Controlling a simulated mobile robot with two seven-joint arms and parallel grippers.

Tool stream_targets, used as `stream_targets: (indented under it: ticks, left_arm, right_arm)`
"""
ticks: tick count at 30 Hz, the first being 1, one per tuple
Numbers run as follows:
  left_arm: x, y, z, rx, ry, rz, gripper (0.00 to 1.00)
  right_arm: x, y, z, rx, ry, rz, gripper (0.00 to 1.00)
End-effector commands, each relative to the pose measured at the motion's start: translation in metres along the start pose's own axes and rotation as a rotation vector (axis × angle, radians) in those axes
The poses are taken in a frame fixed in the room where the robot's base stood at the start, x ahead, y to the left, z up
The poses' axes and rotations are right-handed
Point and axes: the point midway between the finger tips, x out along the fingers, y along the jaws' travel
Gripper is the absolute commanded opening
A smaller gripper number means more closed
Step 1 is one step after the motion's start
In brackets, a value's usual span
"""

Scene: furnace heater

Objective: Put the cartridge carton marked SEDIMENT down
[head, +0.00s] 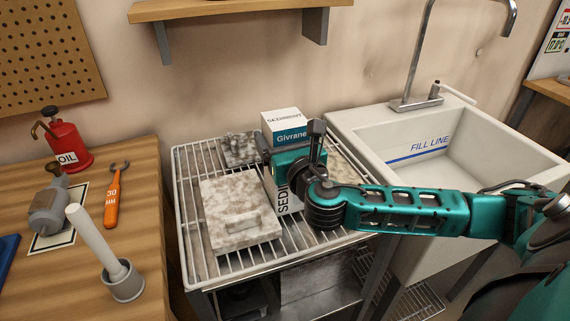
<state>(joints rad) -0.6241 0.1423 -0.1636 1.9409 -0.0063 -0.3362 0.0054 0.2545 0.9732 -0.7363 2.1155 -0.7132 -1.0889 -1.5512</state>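The carton marked SEDIMENT (287,117) is white with a teal band reading Givrane. The gripper and wrist hide much of the carton's front. I cannot tell whether its base touches the rack. My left gripper is not in view.
A mottled slab with a handle (238,210) lies left of the carton, and a smaller mottled block (238,149) lies behind. A sink (450,150) is at the right. A wooden bench (140,215) at the left holds an oil can (68,145) and tools.

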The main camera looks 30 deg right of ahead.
Motion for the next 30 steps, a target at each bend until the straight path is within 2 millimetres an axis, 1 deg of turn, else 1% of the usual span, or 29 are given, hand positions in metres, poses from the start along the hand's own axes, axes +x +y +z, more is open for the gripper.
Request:
stream_targets:
  ticks: [1, 2, 18, 19, 21, 26, 30]
  left_arm:
    - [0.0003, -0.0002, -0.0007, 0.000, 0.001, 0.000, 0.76]
    - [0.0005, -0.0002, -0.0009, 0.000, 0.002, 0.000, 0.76]
    - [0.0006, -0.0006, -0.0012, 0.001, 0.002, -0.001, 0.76]
    - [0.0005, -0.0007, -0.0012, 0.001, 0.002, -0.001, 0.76]
    - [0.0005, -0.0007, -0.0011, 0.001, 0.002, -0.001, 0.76]
    - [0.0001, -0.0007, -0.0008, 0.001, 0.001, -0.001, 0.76]
    - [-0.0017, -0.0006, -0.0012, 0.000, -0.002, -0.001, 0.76]
  right_arm:
    - [-0.0002, 0.0000, 0.0000, 0.000, 0.000, 0.000, 0.70]
    - [-0.0002, 0.0000, 0.0000, 0.000, 0.000, 0.000, 0.67]
    - [-0.0003, 0.0000, -0.0001, -0.001, 0.000, 0.000, 0.16]
    - [-0.0001, 0.0000, 0.0013, 0.000, -0.003, 0.000, 0.14]
    - [-0.0001, 0.0000, 0.0013, -0.001, -0.003, 0.000, 0.06]
    - [0.0000, -0.0001, 0.0021, 0.000, -0.003, 0.000, 0.05]
    - [0.0002, -0.0001, 0.0096, 0.001, -0.005, 0.000, 0.05]
